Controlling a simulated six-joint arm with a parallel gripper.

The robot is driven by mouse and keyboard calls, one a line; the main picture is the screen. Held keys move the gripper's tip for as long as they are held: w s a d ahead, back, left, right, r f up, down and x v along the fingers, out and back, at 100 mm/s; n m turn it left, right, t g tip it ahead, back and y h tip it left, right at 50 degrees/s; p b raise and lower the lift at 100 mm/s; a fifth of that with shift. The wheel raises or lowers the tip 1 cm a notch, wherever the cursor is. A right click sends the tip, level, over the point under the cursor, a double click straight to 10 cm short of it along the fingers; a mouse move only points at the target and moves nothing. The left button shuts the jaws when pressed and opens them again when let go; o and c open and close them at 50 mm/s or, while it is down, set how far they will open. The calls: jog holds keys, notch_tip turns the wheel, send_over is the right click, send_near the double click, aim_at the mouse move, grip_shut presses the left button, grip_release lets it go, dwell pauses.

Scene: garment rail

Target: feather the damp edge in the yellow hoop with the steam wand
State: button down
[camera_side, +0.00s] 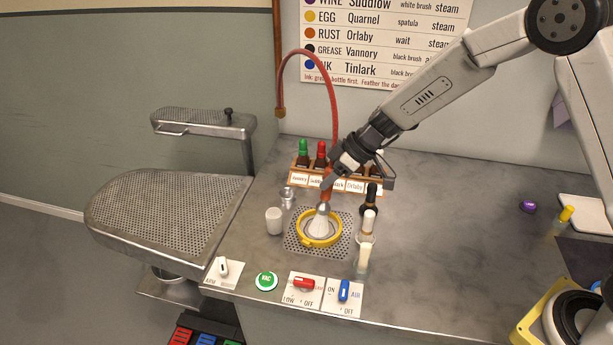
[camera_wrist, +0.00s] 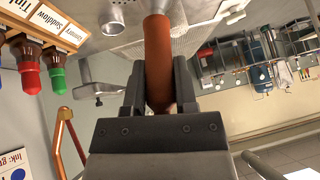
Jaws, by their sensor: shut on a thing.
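The steam wand has a rust-brown handle (camera_wrist: 158,45) and a grey metal head (camera_side: 323,209). My gripper (camera_side: 330,183) is shut on its handle and holds it head down over the yellow hoop. The jaws close on both sides of the handle in the wrist view (camera_wrist: 160,85). The yellow hoop (camera_side: 318,243) lies on a perforated plate (camera_side: 292,247). A pale cone below the wand's head fills much of the hoop; I cannot tell whether it is steam or part of the head. It hides the cloth and any damp edge.
A red hose (camera_side: 329,82) arches behind the wand. Switches (camera_side: 305,287) line the front; the right counter is mostly clear.

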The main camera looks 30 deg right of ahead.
jog(key=a+v, duration=0.1)
jog(key=v, duration=0.6)
jog(key=shift+s+r, duration=0.15)
jog(key=shift+s, duration=0.15)
jog(key=shift+d, duration=0.1)
jog(key=shift+f, duration=3)
jog(key=shift+w, duration=0.15)
jog(key=shift+w+d, duration=0.25)
jog(key=shift+w, duration=0.2)
jog(key=shift+w+d, duration=0.3)
jog(key=shift+w, duration=0.2)
jog(key=shift+w, duration=0.3)
